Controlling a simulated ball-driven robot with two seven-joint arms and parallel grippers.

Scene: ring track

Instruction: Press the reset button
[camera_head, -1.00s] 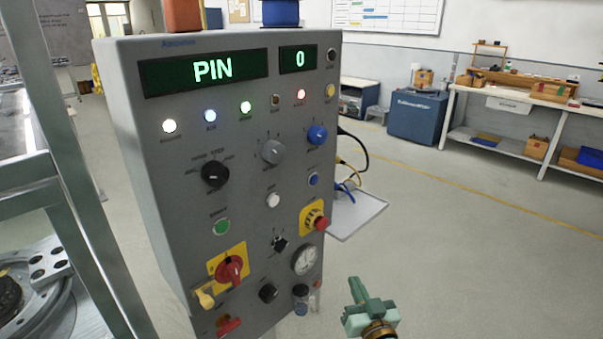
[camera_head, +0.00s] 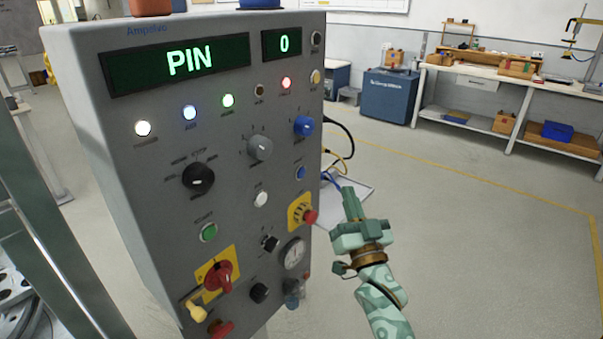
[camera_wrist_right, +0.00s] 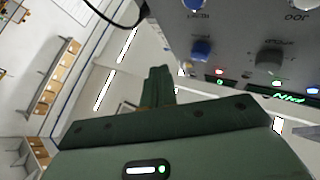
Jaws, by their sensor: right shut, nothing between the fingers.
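The grey control panel (camera_head: 215,110) fills the left and middle of the head view. A small round blue button (camera_head: 300,173) sits near its right edge, below a blue knob (camera_head: 303,126). Its label is too small to read surely, so I cannot confirm it is reset. My right gripper (camera_head: 350,202) is shut and empty, pointing up, right of the panel and apart from it. In the right wrist view the closed fingers (camera_wrist_right: 160,85) show left of the panel face, with the blue button (camera_wrist_right: 192,4) at the top edge. My left gripper is not in view.
A red emergency button on a yellow plate (camera_head: 295,208) and a white button (camera_head: 261,199) lie near the blue button. Cables (camera_head: 343,150) and a white shelf (camera_head: 352,190) stick out behind the panel's right side. Open floor (camera_head: 480,230) lies to the right.

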